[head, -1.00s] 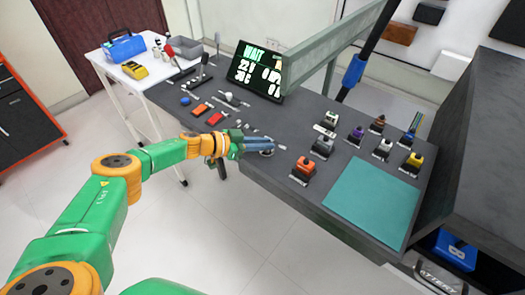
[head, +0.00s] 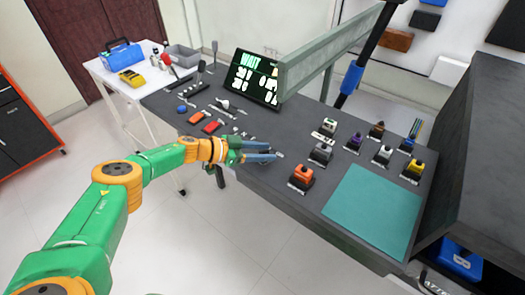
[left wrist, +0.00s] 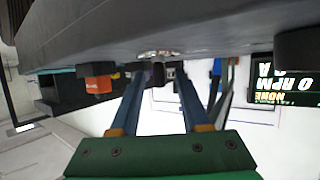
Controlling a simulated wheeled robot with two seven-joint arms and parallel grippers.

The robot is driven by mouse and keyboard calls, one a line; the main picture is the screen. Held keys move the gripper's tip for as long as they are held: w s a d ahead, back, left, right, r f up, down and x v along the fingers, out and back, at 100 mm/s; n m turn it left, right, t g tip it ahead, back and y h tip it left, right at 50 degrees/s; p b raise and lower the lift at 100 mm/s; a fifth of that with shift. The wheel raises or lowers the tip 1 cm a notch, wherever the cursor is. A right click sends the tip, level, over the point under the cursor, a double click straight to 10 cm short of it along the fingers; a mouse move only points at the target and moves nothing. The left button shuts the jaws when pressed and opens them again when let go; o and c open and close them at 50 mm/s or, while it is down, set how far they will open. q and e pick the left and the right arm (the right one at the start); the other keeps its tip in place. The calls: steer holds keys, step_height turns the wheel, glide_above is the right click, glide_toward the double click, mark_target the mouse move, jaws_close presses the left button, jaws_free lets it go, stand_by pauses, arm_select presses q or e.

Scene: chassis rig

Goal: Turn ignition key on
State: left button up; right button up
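My left gripper (head: 272,152) reaches in from the left, low over the front edge of the dark console (head: 262,182). Its two blue fingers are apart, with a visible gap between them. In the left wrist view the open fingers (left wrist: 158,76) point at a round silver fitting (left wrist: 155,54) on the console surface. A small dark piece, possibly the ignition key, shows between the fingertips there; I cannot tell whether either finger touches it. In the head view the fingers mostly hide this spot. My right gripper is in neither view.
An orange-topped switch (head: 302,175) and several other coloured switches stand right of the gripper, by a teal mat (head: 372,212). Red and orange rockers (head: 212,127) and levers lie left. A display (head: 252,78) reading WAIT stands behind, beside a grey beam (head: 330,48).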

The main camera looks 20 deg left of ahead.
mark_target(262, 151)
arm_select(q)
steer(key=p+v, duration=0.1)
steer(key=v, duration=0.5)
steer(key=shift+s+a, duration=0.1)
steer(key=shift+a, duration=0.05)
steer(key=shift+s+a+r, duration=0.2)
steer(key=shift+s+a, duration=0.1)
steer(key=shift+w, duration=0.1)
steer(key=shift+f, duration=0.1)
